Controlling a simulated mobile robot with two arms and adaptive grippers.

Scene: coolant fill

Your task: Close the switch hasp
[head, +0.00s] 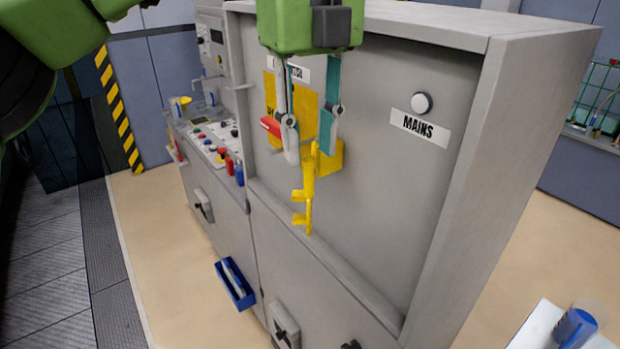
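The yellow switch hasp (306,190) hangs from the grey cabinet's upright panel, its stepped end pointing down. Yellow plates (305,113) show behind it, partly covered by my gripper. A red switch handle (270,127) sticks out to the left. My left gripper (310,154) comes down from the top in front of the switch. Its two teal and grey fingers stand apart, with the hasp's upper part showing between and just below the tips. I cannot tell whether a finger touches the hasp. My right gripper is not in view.
A "MAINS" label (419,127) and round lamp (421,103) are right of the switch. A control panel (215,140) with buttons lies left. A blue tray (235,291) juts from the cabinet front. A blue-and-clear jug (578,325) stands at lower right.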

